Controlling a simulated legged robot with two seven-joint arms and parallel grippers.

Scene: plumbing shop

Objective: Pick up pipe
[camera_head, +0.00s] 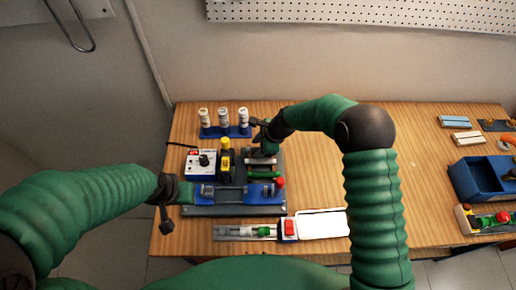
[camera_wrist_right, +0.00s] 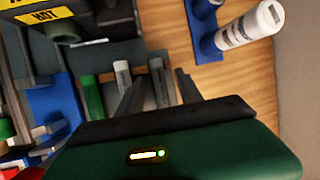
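Short pipes lie on a dark holder (camera_head: 278,157) in the middle of the bench. In the head view they include a pale grey pipe (camera_head: 262,161) and a green pipe (camera_head: 264,175). In the right wrist view a grey pipe (camera_wrist_right: 160,84) shows between the fingers of my right gripper (camera_wrist_right: 158,88), which stand apart. A pale pipe (camera_wrist_right: 122,76) and a green pipe (camera_wrist_right: 91,98) lie to the left. Contact with the grey pipe cannot be told. My left gripper (camera_head: 166,212) hangs at the bench's left side; its finger gap is unclear.
A blue rack (camera_head: 226,132) holds white bottles behind the holder. A control box (camera_head: 200,163) and a yellow-black heating tool (camera_head: 226,160) stand left of the pipes. A blue bin (camera_head: 478,179) stands at the right. The wooden bench (camera_head: 425,190) has free room right of my right arm.

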